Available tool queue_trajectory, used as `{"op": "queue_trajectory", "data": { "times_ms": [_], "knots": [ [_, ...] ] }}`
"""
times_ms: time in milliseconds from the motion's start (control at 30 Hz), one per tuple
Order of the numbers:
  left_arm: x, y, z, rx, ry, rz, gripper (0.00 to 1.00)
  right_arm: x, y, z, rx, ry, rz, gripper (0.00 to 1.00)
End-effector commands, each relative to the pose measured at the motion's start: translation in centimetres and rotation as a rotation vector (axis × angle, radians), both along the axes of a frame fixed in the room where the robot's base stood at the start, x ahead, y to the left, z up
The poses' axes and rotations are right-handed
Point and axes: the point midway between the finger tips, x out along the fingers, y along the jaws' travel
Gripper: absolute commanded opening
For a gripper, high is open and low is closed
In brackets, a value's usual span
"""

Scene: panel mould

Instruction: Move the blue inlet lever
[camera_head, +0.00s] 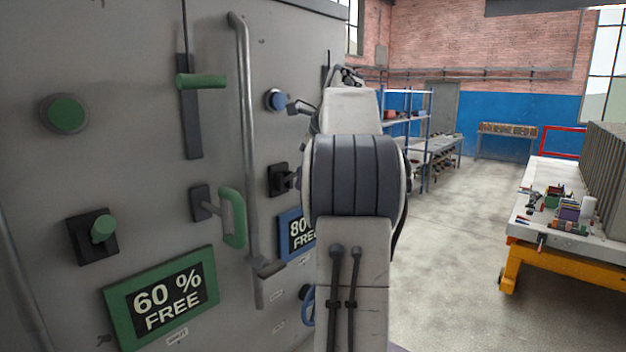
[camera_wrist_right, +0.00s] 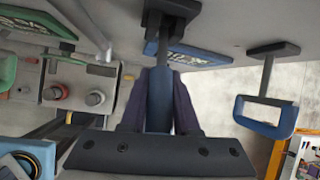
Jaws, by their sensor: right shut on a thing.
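In the right wrist view a blue lever handle (camera_wrist_right: 159,100) stands out from a dark mount (camera_wrist_right: 170,8) on the grey panel. My right gripper (camera_wrist_right: 158,88) is shut on this handle, with a dark finger on each side of it. In the head view my right arm (camera_head: 352,180) stands in front of the panel and hides the lever handle and my right gripper. A dark mounting plate (camera_head: 280,179) shows beside the arm above the blue-framed "80" sign (camera_head: 297,234). My left gripper is in neither view.
A blue loop handle (camera_wrist_right: 268,115) is to the right of my gripper in the wrist view. The panel (camera_head: 150,40) also carries a long vertical bar (camera_head: 247,140), a green lever (camera_head: 201,81) and a green loop handle (camera_head: 234,218). Open floor (camera_head: 450,250) lies right of my arm.

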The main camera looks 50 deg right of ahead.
Motion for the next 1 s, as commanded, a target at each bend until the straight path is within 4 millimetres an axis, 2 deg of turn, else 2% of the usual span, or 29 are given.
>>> {"op": "queue_trajectory", "data": {
  "times_ms": [433,467,500,533,867,1000],
  "knots": [
    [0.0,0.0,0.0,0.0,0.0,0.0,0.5,0.5,0.4,0.0,-0.001,0.008,0.008,0.0],
    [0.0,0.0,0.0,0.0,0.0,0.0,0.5,0.5,0.4,0.0,-0.001,0.008,0.008,0.37],
    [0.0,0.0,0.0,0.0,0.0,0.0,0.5,0.5,0.4,0.0,-0.001,0.008,0.008,0.52],
    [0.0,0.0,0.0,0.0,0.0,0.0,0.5,0.5,0.4,0.1,-0.001,0.008,0.008,0.59],
    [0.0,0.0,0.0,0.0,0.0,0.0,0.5,0.3,0.3,0.2,-0.001,0.008,0.006,0.59],
    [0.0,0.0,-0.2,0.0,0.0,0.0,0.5,-0.3,0.4,1.3,-0.004,0.007,0.006,0.59]
  ]
}}
